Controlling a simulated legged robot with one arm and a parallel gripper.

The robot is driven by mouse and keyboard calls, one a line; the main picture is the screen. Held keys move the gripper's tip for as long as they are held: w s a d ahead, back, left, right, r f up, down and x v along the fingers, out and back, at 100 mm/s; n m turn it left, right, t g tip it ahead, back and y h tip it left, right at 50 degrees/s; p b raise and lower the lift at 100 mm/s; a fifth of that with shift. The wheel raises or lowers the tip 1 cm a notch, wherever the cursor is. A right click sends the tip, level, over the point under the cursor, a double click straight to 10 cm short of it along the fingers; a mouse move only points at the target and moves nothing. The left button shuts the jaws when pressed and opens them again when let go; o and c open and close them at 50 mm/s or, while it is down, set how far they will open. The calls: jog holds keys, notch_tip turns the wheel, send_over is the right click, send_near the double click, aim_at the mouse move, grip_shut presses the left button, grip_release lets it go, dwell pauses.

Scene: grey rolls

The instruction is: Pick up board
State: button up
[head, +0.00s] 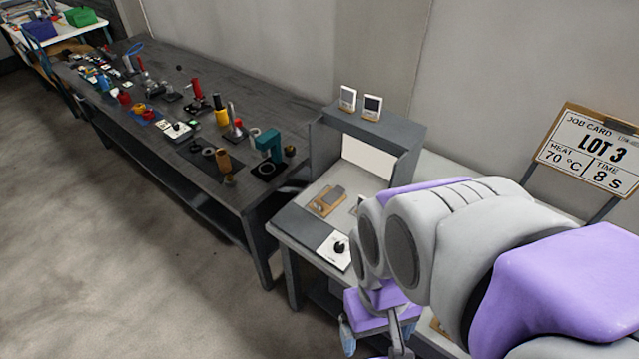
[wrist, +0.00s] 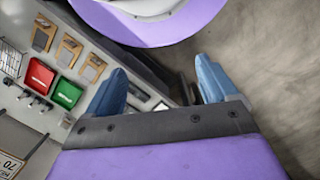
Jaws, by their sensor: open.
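Several tan boards with grey pieces on them show at the upper left of the wrist view, one of them in the middle of a row (wrist: 68,50). In the head view a tan board with a grey piece (head: 326,201) lies on the grey workstation, left of my arm. I cannot tell which one is the task's board. My gripper (wrist: 160,88) is open, its two blue fingers spread with nothing held between them. It is apart from the boards. In the head view my arm covers much of the workstation's right side.
A long dark bench (head: 190,110) crowded with tools runs to the left of the workstation. A white plate with a black knob (head: 334,250) is at the workstation's front. A job card (head: 590,150) reads LOT 3, 70 °C, 8 s. The floor at left is clear. Red (wrist: 39,77) and green (wrist: 66,93) bins show in the wrist view.

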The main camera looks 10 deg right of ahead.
jog(key=shift+w, duration=0.1)
jog(key=shift+c, duration=0.8)
jog(key=shift+n, duration=0.4)
jog(key=w+r, duration=0.1)
jog(key=w, duration=0.4)
jog(key=w+d, duration=0.1)
jog(key=w, duration=0.3)
jog(key=w+r, duration=0.1)
jog(key=w, duration=0.4)
jog(key=shift+w+d+r, duration=0.3)
jog(key=shift+w+d, duration=0.05)
jog(key=shift+d, duration=0.05)
jog(key=c, duration=0.6)
jog(key=n+t+b, duration=0.2)
jog(key=n, duration=0.4)
send_over(319, 203)
notch_tip(319, 203, down, 18)
jog(key=f+b, duration=0.1)
jog(key=f, duration=0.3)
jog(key=f+b, duration=0.1)
jog(key=f, duration=0.7)
jog(key=shift+w+a+b, duration=0.15)
jog(key=shift+a+b, duration=0.2)
jog(key=shift+b, duration=0.05)
jog(key=shift+d+f+b, duration=0.15)
jog(key=shift+f+b, duration=0.3)
jog(key=shift+f, duration=0.9)
jog(key=shift+d+f+b, duration=0.15)
jog(key=shift+f+b, duration=0.25)
jog(key=shift+f, duration=0.9)
